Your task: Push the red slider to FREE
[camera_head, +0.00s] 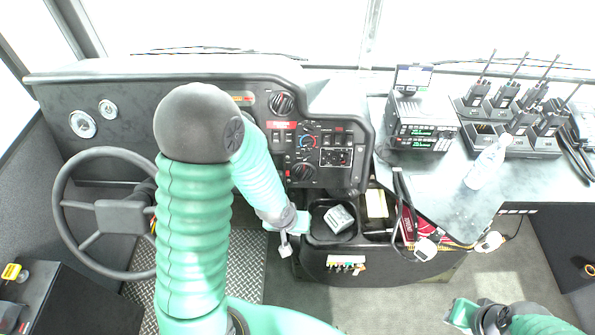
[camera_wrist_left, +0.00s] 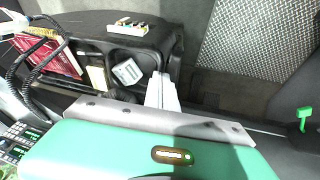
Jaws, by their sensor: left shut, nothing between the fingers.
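I cannot clearly make out the red slider in either view. In the head view, a small orange-red strip (camera_head: 243,98) shows at the top of the dashboard, partly behind my left arm, and a red label (camera_head: 281,125) sits above the switches; I cannot tell whether either belongs to it. My left gripper (camera_head: 301,224) is low beside the left edge of the console tray, below the dash panel. In the left wrist view its fingers (camera_wrist_left: 163,90) are together and empty. My right gripper (camera_head: 466,312) is at the lower right over the floor; its fingers are not clear.
The dash panel (camera_head: 345,140) with knobs and switches lies above my left gripper. A steering wheel (camera_head: 70,205) stands at left. The console tray (camera_head: 318,238) holds a grey device (camera_head: 338,219). Radios (camera_head: 420,128), handsets and a bottle (camera_head: 487,165) occupy the right counter.

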